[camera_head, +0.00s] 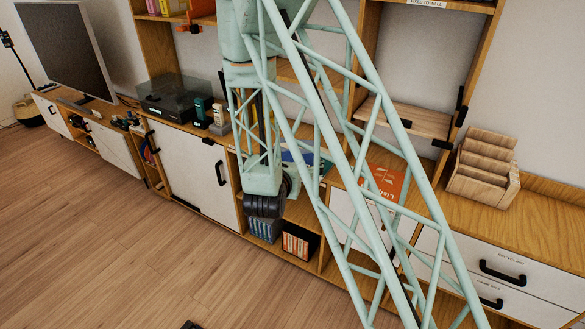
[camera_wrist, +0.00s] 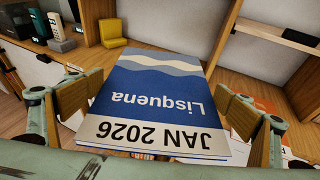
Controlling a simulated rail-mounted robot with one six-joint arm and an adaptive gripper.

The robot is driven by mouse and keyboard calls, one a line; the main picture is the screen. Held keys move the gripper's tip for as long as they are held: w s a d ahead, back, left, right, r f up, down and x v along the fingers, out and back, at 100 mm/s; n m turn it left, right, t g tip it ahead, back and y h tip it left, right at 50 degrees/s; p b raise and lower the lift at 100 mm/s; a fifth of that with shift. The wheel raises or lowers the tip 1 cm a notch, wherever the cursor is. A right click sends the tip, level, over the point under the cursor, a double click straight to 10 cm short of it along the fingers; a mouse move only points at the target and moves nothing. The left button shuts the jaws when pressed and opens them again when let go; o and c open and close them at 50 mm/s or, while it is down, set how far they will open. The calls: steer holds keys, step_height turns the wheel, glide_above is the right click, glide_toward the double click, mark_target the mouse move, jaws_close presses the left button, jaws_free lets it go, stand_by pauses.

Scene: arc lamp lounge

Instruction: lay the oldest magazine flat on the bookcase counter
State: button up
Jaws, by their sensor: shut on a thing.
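A blue magazine (camera_wrist: 150,95) with pale wave bands, marked "Lisquena" and "JAN 2026", fills the middle of the wrist view, its print upside down there. My gripper (camera_wrist: 150,100) is shut on it, with a wood-faced finger at its left and right edges. In the head view a blue piece of it (camera_head: 302,158) shows behind my arm, near the counter; whether it touches the counter cannot be told. An orange magazine (camera_head: 388,181) lies on the bookcase counter (camera_head: 340,174) to the right, partly behind my arm. It also shows at the right of the wrist view (camera_wrist: 264,104).
A wooden tiered holder (camera_head: 484,166) stands on the right counter. A turntable (camera_head: 172,98) and small upright blocks (camera_head: 203,111) stand left. A yellow object (camera_wrist: 113,28) sits behind the magazine. Upright shelf boards (camera_head: 462,90) rise behind. Boxes (camera_head: 299,241) fill the lower shelf.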

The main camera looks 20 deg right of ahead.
mark_target(290, 154)
steer(key=shift+s+a+r+n+t+y, duration=0.2)
steer(key=shift+s+a+r+n+y, duration=0.1)
steer(key=shift+r+n+y, duration=0.3)
steer(key=shift+s+a+r+n+t+y, duration=0.25)
steer(key=shift+r+y, duration=0.25)
steer(key=shift+r, duration=0.3)
steer(key=shift+d, duration=0.1)
